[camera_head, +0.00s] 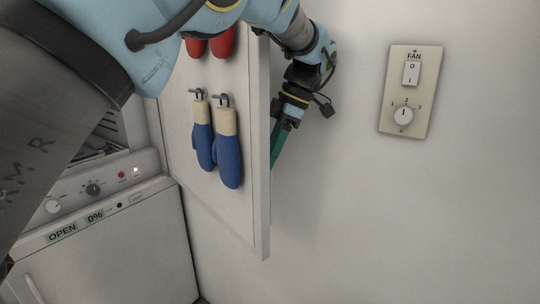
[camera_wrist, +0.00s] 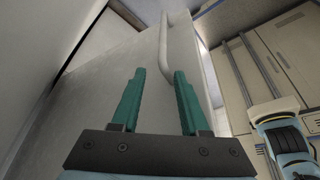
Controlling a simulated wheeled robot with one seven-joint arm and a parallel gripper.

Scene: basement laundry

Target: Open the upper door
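The upper door (camera_head: 183,150) stands swung out, nearly edge-on, with its inner face toward the head camera. Its outer face (camera_wrist: 105,85) fills the left middle of the wrist view, with a pale curved bar handle (camera_wrist: 163,45). My gripper (camera_head: 277,145) is on the outer side of the door, between it and the wall, partly hidden by the door's edge. In the wrist view my teal fingers (camera_wrist: 158,78) are apart, with the handle's lower end just beyond and between the tips. I cannot tell whether they touch it.
Blue mittens (camera_head: 228,150) and red ones (camera_head: 222,42) hang on the door's inner face. A lower white appliance (camera_head: 110,250) with an "OPEN 0%" panel is at left. A fan switch plate (camera_head: 411,90) is on the right wall. Pale lockers (camera_wrist: 290,55) show in the wrist view.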

